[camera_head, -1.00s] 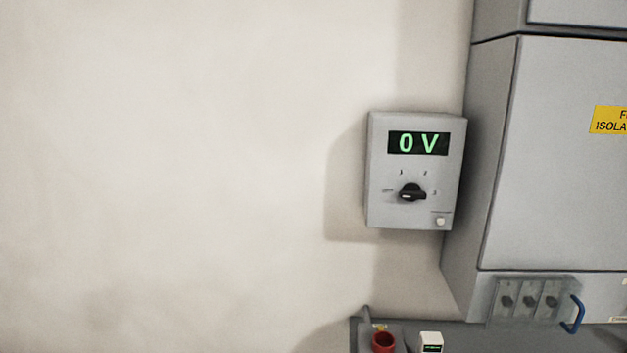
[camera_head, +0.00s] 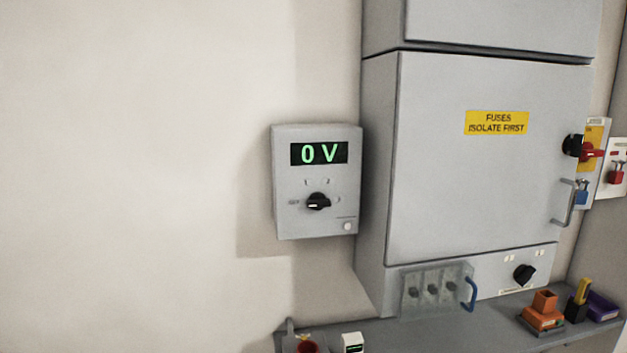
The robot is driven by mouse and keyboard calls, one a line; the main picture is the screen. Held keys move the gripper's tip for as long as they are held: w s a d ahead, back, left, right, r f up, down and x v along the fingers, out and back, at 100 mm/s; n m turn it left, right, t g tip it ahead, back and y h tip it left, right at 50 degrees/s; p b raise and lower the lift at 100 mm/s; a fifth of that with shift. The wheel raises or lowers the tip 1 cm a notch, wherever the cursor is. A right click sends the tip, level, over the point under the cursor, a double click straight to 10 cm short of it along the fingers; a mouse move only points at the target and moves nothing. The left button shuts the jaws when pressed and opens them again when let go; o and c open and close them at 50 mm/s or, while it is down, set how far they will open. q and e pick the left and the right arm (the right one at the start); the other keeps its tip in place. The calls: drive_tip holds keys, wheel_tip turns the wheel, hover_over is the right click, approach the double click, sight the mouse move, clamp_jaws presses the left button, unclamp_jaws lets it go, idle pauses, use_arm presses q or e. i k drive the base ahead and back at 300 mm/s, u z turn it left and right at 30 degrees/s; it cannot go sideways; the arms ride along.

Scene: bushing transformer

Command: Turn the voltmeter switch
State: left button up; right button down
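The voltmeter (camera_head: 288,180) is a grey box on the wall left of the large cabinet. Its display (camera_head: 319,153) reads "0 V" in green. Below the display is the black rotary switch (camera_head: 318,202), with its handle lying about level and small marks around it. A small pale round button or lamp (camera_head: 347,226) sits at the box's lower right. Neither of my grippers shows in the head view.
A grey cabinet (camera_head: 475,185) with a yellow fuses label (camera_head: 497,122) stands right of the voltmeter. A shelf (camera_head: 430,337) below carries several small items, including an orange block (camera_head: 543,312). The wall left of the voltmeter is bare.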

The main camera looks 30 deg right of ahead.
sight(316, 201)
drive_tip(key=u, duration=1.75)
drive_tip(key=k, duration=1.05)
drive_tip(key=z, duration=3.1)
drive_tip(key=i, duration=0.5)
drive_tip(key=u, duration=0.05)
